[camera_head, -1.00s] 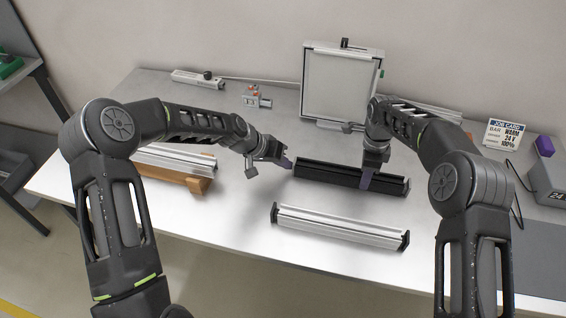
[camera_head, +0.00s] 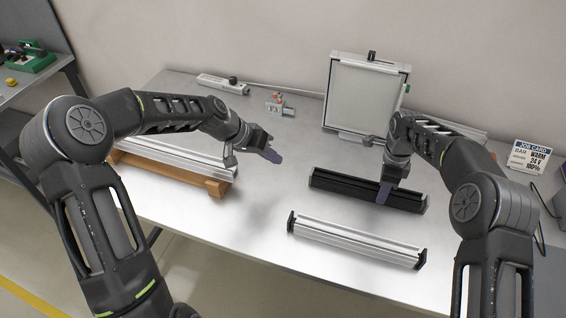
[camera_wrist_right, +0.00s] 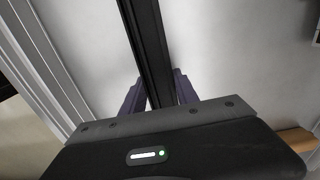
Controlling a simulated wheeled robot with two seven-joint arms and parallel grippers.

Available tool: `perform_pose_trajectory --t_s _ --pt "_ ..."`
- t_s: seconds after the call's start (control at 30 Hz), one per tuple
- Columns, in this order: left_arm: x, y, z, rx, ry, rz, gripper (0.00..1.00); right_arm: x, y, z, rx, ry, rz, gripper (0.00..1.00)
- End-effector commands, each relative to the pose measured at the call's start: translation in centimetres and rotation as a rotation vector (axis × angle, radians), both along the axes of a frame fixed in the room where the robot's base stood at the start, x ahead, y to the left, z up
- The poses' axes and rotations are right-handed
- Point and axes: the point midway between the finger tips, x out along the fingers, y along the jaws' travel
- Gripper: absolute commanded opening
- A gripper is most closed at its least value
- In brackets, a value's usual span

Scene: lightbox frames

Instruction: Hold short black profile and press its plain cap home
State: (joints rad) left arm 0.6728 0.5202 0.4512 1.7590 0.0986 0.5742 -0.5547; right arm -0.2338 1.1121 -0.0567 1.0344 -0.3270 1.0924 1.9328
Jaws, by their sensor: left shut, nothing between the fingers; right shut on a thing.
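The short black profile (camera_head: 340,186) lies on the table behind a silver profile. My right gripper (camera_head: 385,192) is shut on it near its right end. In the right wrist view the black profile (camera_wrist_right: 146,45) runs between the two fingers of my right gripper (camera_wrist_right: 159,92). My left gripper (camera_head: 275,156) is shut and empty, above the table, to the left of the black profile and apart from it. The plain cap is too small and dark to tell apart from the profile's left end, so I cannot tell how it sits.
A silver profile (camera_head: 350,240) with black end caps lies in front. More silver profiles (camera_head: 178,150) rest on wooden supports (camera_head: 215,187) at left. A light panel (camera_head: 362,95) stands behind, with a job card (camera_head: 528,157) at right.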

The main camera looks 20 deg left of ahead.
Motion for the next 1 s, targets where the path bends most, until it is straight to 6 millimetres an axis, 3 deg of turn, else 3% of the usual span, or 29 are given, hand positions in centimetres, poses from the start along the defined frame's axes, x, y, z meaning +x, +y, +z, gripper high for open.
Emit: perform_pose_trajectory --t_s 0.47,0.5,0.77,1.0 --pt "-0.2 0.23 0.44 0.0 0.0 0.0 0.0 0.05 -0.22 -0.03 -0.004 -0.001 -0.002 0.0" --pt "-0.2 0.23 0.44 0.0 0.0 0.0 0.0 0.05 -0.22 -0.03 -0.004 -0.001 -0.002 0.39" --pt "-0.19 0.24 0.44 0.0 0.0 0.0 0.0 0.03 -0.16 -0.01 -0.003 -0.001 -0.001 0.61" --pt "-0.19 0.24 0.43 0.0 -0.001 0.0 0.0 0.03 -0.13 0.01 -0.002 -0.001 -0.001 0.62"
